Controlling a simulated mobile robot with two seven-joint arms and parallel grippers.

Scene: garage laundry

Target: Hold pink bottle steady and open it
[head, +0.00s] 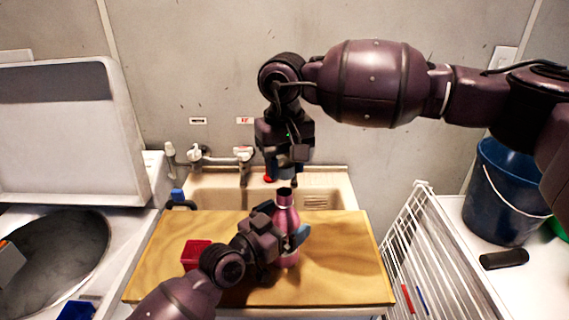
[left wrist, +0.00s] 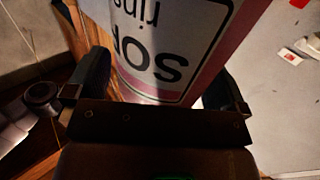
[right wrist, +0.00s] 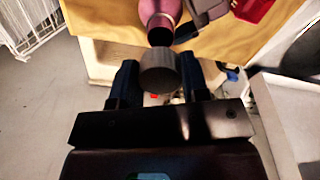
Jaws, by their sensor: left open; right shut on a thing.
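The pink bottle (head: 287,218) stands upright on the wooden board (head: 340,250), with a dark neck at its top. My left gripper (head: 287,238) is open, with its fingers on either side of the bottle's body. The left wrist view shows the bottle's white label (left wrist: 165,45) between the fingers. My right gripper (head: 286,168) is above the bottle, shut on a grey cylindrical cap (right wrist: 160,72). In the right wrist view the cap is apart from the bottle's neck (right wrist: 160,30).
A red box (head: 195,253) lies on the board's left side. Behind are a sink (head: 320,190) and taps (head: 243,154). An open washer (head: 60,245) is at left. A white rack (head: 420,245) and blue bucket (head: 500,195) are at right.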

